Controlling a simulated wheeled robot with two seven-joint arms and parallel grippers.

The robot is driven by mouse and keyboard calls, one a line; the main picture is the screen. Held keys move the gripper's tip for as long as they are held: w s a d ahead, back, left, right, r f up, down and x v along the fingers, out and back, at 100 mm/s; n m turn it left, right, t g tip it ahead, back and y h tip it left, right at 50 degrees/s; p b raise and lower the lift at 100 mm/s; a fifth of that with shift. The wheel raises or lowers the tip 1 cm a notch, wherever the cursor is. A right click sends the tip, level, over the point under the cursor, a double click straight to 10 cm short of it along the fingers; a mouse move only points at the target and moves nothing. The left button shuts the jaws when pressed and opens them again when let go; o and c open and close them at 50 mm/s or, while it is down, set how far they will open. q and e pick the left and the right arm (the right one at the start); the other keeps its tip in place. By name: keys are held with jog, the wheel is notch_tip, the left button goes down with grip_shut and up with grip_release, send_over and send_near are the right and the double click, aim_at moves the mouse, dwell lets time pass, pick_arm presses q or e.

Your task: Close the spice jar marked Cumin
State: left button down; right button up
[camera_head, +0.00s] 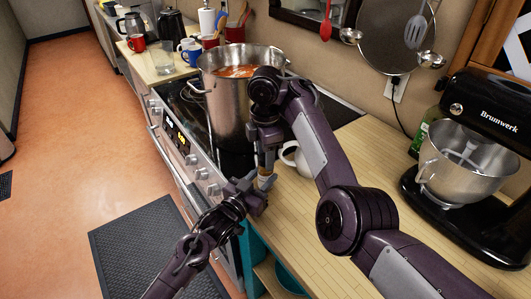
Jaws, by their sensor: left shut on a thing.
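A small jar with brownish contents (265,181) is upright between my two grippers, near the counter's front edge by the stove. It is mostly hidden and its label cannot be read. My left gripper (257,193) comes in from the lower left and is shut on the jar. My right gripper (267,165) points down from above, right over the jar's top. Whether its fingers touch a lid or are open or shut is too small to tell. No separate lid can be made out.
A large steel pot (226,110) with orange-red food stands on the stove (180,135) behind the grippers. A white cup (297,158) is close to the right on the wooden counter (385,150). A black stand mixer (480,180) stands at the right. Mugs stand on the far counter.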

jog(key=shift+o, duration=0.6)
jog(key=shift+r, duration=2.25)
jog(key=shift+a, duration=0.1)
jog(key=shift+c, duration=0.3)
jog(key=n, duration=0.1)
jog(key=r+n, duration=0.1)
jog(key=n, duration=0.3)
jog(key=shift+r, duration=0.3)
jog(key=n, duration=0.2)
jog(key=r+n, duration=0.1)
jog(key=n, duration=0.1)
jog(key=r+n, duration=0.1)
jog(key=n, duration=0.2)
jog(key=shift+f, duration=0.1)
